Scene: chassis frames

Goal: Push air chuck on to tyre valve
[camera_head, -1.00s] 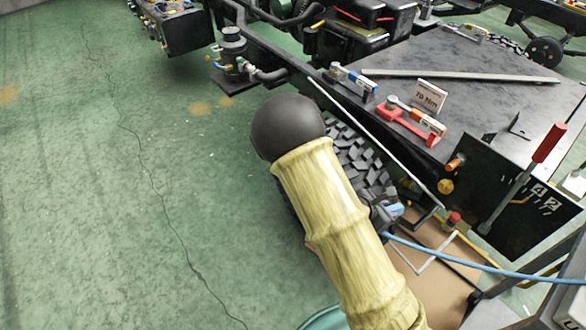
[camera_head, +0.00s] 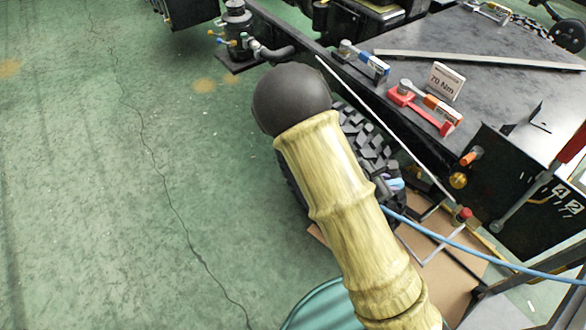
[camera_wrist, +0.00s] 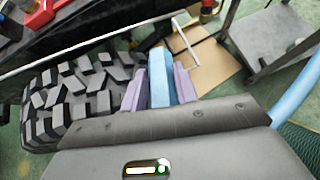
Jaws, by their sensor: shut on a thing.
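The black knobbly tyre (camera_head: 367,150) stands beside the dark chassis, partly hidden behind my arm. It also shows in the wrist view (camera_wrist: 75,100), left of my fingers. My gripper (camera_wrist: 160,90) has two purple fingers shut on a light blue piece (camera_wrist: 159,75), which looks like the air chuck. In the head view my gripper (camera_head: 392,186) is mostly hidden behind my arm, close to the tyre's lower right side. Whether the chuck touches the tyre cannot be told. The tyre valve is not visible in either view.
A blue hose (camera_head: 480,254) runs right from near my gripper. A dark bench top (camera_head: 500,90) holds torque wrenches and a "70 Nm" card (camera_head: 443,82). A grey stand (camera_wrist: 270,45) is at the upper right of the wrist view. Green floor (camera_head: 90,180) is open at left.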

